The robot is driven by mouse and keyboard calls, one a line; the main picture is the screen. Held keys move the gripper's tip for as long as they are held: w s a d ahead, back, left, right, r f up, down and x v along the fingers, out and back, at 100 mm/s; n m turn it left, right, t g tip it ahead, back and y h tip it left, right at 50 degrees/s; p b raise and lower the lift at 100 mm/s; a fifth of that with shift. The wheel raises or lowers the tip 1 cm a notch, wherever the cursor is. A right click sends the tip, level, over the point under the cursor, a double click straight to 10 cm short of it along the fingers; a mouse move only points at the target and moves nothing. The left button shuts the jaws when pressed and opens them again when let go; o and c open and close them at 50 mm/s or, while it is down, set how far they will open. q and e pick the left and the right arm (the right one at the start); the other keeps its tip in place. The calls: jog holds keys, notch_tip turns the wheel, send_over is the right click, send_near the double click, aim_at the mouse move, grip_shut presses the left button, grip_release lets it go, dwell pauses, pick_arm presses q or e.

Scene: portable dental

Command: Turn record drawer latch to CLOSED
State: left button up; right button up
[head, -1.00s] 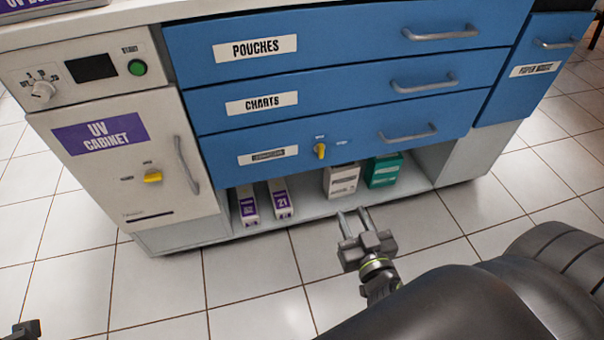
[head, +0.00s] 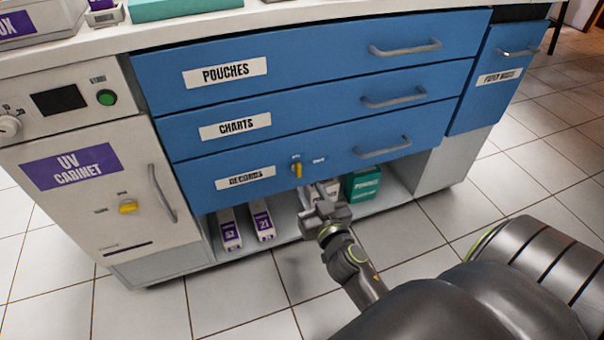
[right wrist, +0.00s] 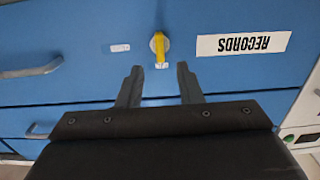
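The records drawer (head: 220,195) is the lowest blue drawer and looks shut. Its yellow latch (head: 297,170) sits right of the RECORDS label, with its handle about vertical; small labels stand above it and to its right, too small to read surely. In the right wrist view the latch (right wrist: 160,47) shows upright beyond the fingertips, between their lines. My right gripper (head: 316,188) is just in front of and below the latch. Its two fingers (right wrist: 158,82) are open and empty, apart from the latch. My left gripper is not in view.
The records drawer handle (head: 383,148) is right of the latch. Below is an open shelf with purple-white boxes (head: 262,222) and a green box (head: 362,183). The UV cabinet (head: 75,205) with its own yellow latch (head: 128,206) stands left. The tiled floor in front is clear.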

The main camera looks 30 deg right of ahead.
aim_at(300, 172)
jog(key=x, duration=0.6)
grip_shut()
